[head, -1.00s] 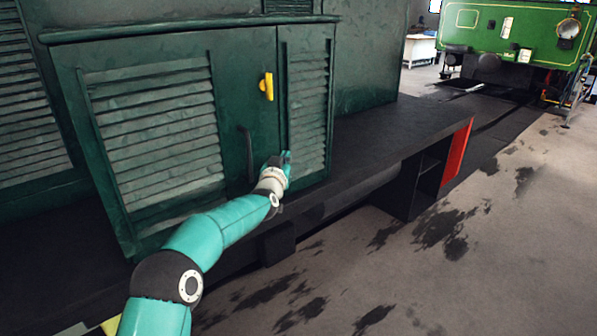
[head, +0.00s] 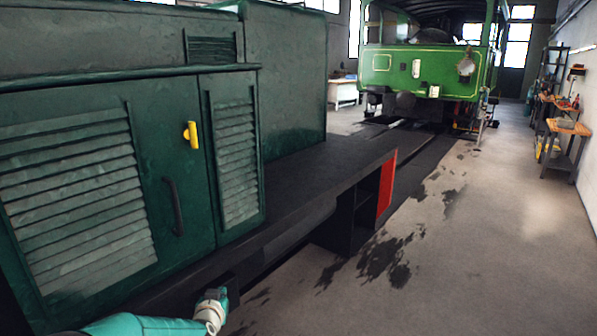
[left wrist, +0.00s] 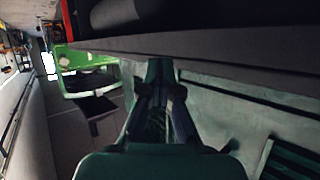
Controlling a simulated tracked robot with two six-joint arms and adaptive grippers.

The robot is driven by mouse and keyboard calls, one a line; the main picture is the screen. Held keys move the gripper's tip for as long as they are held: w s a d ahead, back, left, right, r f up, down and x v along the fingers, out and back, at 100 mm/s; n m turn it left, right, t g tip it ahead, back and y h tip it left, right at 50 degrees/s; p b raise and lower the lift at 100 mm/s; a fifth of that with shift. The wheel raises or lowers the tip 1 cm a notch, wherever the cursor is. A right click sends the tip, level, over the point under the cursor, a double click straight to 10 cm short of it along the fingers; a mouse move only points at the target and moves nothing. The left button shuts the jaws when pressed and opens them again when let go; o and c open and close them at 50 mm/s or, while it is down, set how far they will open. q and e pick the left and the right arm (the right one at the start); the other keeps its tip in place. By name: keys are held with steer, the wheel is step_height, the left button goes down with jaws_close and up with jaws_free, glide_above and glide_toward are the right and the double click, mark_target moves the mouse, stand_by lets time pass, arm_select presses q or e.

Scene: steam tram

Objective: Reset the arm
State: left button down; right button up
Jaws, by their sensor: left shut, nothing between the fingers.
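My left arm is teal and comes in at the bottom left of the head view. My left gripper (head: 221,295) is at the bottom of that view, low beside the dark running board's edge, and looks small and partly turned away. In the left wrist view my left gripper (left wrist: 160,68) shows its dark fingers close together, with nothing between them. The dark green cabinet (head: 155,195) has louvred doors, a black handle (head: 173,206) and a yellow latch (head: 191,134). The gripper is apart from the handle and latch. My right gripper does not show.
The black running board (head: 305,185) runs beside the gripper, with a red end panel (head: 386,183). A green tram (head: 420,72) stands at the back, and it also shows in the left wrist view (left wrist: 85,55). A workbench (head: 568,128) is at far right. The stained floor between is clear.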

arm_select(q)
steer(key=s+d+f+g+h, duration=0.25)
steer(key=s+f+g, duration=0.35)
steer(key=s+f, duration=1.3)
steer(key=s+d+f+g, duration=0.1)
steer(key=s+d+g, duration=0.1)
steer(key=s, duration=0.6)
steer(key=s+d+f+n+g+h, duration=0.1)
steer(key=s+d+f+g, duration=0.1)
steer(key=s, duration=0.6)
steer(key=s+d+f+n+g+h, duration=0.1)
steer(key=s+d+f+g, duration=0.1)
steer(key=s, duration=0.7)
steer(key=shift+d+g, duration=0.5)
steer(key=shift+d, duration=0.05)
steer(key=shift+h, duration=0.25)
